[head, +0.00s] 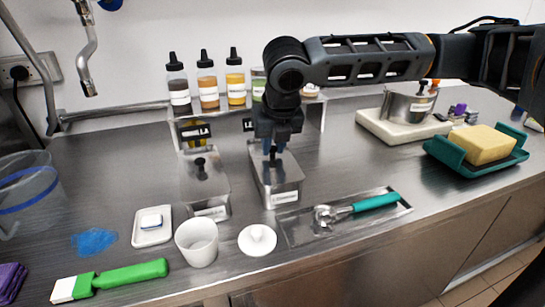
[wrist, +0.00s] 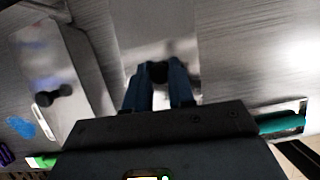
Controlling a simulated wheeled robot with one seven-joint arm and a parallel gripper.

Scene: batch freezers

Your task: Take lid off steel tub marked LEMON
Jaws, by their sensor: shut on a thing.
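Two lidded steel tubs stand side by side in the head view. The right tub (head: 264,190) has a small front label too small to read for sure; a card behind it shows an L, the rest hidden by my arm. My gripper (head: 272,148) is above this tub, pointing down. Its blue fingers are shut on the dark knob of the steel lid (head: 283,171), which also shows in the wrist view (wrist: 150,25). I cannot tell whether the lid is seated or slightly raised. The left tub (head: 203,178) has its black-knobbed lid on, with a card ending in "LLA" behind.
A white cup (head: 197,243), a round white lid (head: 257,240) and a small white dish (head: 152,226) stand in front of the tubs. A teal-handled scoop (head: 360,206) lies on a steel tray at right. Sauce bottles (head: 207,80) stand on the shelf behind.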

